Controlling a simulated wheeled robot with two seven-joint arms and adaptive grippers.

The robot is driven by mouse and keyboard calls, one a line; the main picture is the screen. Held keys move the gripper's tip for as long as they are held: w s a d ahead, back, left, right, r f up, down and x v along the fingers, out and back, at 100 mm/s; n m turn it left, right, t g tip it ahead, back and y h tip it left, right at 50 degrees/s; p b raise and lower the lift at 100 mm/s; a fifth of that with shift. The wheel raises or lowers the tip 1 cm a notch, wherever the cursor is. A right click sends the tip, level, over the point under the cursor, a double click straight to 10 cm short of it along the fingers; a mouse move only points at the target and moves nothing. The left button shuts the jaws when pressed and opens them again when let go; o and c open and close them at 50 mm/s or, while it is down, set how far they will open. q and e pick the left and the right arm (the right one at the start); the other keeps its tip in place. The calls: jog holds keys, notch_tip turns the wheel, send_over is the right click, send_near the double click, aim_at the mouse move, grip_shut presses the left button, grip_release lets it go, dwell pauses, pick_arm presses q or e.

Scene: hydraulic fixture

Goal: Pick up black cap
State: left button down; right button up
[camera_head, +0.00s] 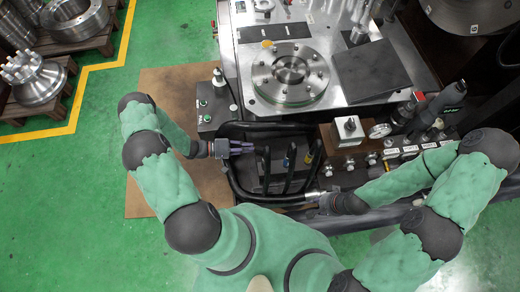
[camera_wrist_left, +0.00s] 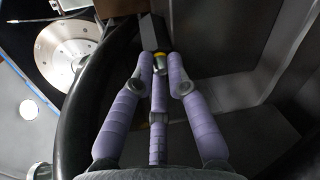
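My left gripper (camera_head: 235,147) reaches in from the left over the edge of a dark bay with black hoses. In the left wrist view its purple fingers (camera_wrist_left: 160,62) are spread around a gap. Which piece is the black cap is unclear. Black upright hose ends (camera_head: 289,168) stand in the bay, right of the left gripper.
A thick black hose (camera_wrist_left: 80,110) curves along the left of the wrist view. A round metal flange (camera_head: 290,75) sits on the machine table behind the bay. A valve block with gauge (camera_head: 380,131) stands to the right. Green floor (camera_head: 60,200) is clear at left.

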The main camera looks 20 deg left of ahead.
pick_arm(q)
jog(key=c, duration=1.2)
grip_release()
